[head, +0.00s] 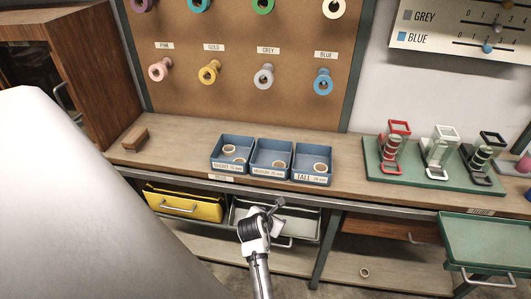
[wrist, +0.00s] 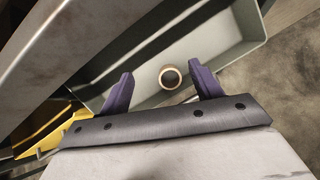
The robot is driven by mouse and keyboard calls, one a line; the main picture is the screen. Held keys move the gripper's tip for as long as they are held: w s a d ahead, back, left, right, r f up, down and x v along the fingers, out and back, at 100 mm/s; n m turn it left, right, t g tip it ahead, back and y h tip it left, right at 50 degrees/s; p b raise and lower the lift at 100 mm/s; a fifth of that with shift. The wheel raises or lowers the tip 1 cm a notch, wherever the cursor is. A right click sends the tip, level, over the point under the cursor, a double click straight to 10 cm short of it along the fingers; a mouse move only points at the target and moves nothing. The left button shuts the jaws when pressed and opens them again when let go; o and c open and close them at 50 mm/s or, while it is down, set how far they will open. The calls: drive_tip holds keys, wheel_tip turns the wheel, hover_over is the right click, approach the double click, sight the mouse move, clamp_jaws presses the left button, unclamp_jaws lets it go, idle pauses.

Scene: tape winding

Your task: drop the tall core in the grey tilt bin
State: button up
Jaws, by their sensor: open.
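The grey tilt bin (head: 306,224) is tilted out under the bench, below the blue trays. My gripper (head: 274,211) is over its left part in the head view. In the wrist view the two purple fingers are apart. A tan ring-shaped core (wrist: 170,76) shows end-on between them, clear of both, against the pale inside of the grey bin (wrist: 225,55). I cannot tell whether it rests on the bin floor. In the head view this core is hidden. The blue tray marked TALL (head: 312,179) holds tan cores.
A yellow bin (head: 185,204) is left of the grey one. A loose ring (head: 364,272) lies on the lower shelf. Winding stands sit on a green mat (head: 385,180).

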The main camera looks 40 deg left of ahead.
drive_tip(key=v, duration=1.1)
drive_tip(key=shift+b, duration=0.35)
drive_tip(key=shift+r, duration=0.2)
